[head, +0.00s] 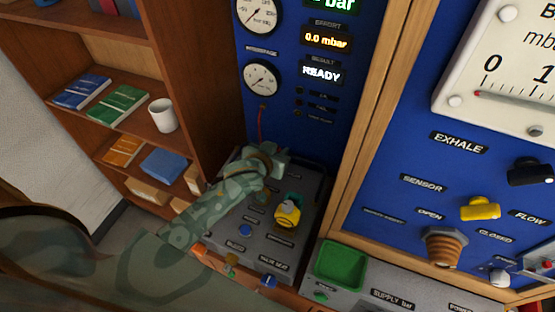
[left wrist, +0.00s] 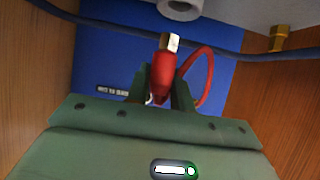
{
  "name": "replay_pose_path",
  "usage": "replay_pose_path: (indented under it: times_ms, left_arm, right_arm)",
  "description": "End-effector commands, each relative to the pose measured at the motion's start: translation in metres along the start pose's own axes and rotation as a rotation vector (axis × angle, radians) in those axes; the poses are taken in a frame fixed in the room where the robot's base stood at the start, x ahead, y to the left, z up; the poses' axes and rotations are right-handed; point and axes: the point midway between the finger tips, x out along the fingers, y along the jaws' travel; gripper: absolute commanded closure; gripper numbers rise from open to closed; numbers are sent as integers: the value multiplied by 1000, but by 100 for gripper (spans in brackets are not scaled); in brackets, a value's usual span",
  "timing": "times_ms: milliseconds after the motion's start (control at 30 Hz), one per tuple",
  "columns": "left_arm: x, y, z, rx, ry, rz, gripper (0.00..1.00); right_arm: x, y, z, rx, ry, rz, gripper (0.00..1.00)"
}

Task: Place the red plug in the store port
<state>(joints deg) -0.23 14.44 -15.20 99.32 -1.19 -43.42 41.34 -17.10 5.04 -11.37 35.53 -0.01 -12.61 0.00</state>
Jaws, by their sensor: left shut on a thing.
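The red plug (left wrist: 163,75) shows in the left wrist view, upright between my left gripper's (left wrist: 163,92) fingers, with a pale metallic tip pointing up the picture. A red hose (left wrist: 208,75) loops to its right. My left gripper (head: 275,160) is shut on the plug. In the head view it is at the back of the grey bench unit, below the blue gauge panel, and hides the plug; a bit of red hose (head: 260,125) shows above it. I cannot tell which fitting is the store port. My right gripper is not in view.
A yellow knob (head: 287,213) stands on the grey unit near my left gripper. A green tray (head: 340,267) is to the right. A wooden bookshelf with a white mug (head: 162,115) stands left. In the wrist view, a brass fitting (left wrist: 278,38) and dark blue hose (left wrist: 110,30) are above.

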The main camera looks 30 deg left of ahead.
Motion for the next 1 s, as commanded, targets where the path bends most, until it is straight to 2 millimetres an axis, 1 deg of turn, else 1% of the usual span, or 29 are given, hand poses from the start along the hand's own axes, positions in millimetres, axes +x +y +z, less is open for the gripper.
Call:
replay_pose_path:
  times_ms: [33, 133, 200, 300, 400, 633, 767, 800, 867, 1000]
  left_arm:
    - [6, -2, 3, 1, 1, 0, 100]
    - [13, -5, 6, 0, 1, 0, 100]
    - [21, -8, 10, 1, 1, 0, 100]
    - [28, -7, 28, 0, -3, 1, 100]
    - [32, -7, 35, 0, -1, 2, 100]
    - [32, -6, 35, 0, 1, 2, 100]
    - [34, -6, 38, 0, 1, 2, 100]
    - [34, -6, 38, 0, 0, 2, 72]
    - [34, -6, 38, 0, 1, 2, 55]
    - [33, -6, 38, 0, 0, 2, 55]
  right_arm:
    - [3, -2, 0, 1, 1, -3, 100]
    - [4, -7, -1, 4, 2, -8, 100]
    - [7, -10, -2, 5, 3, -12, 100]
    - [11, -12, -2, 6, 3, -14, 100]
    - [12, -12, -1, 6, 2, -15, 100]
    - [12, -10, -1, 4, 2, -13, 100]
    - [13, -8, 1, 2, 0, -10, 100]
    - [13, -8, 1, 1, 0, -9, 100]
    - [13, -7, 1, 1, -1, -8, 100]
    - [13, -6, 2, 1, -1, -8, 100]
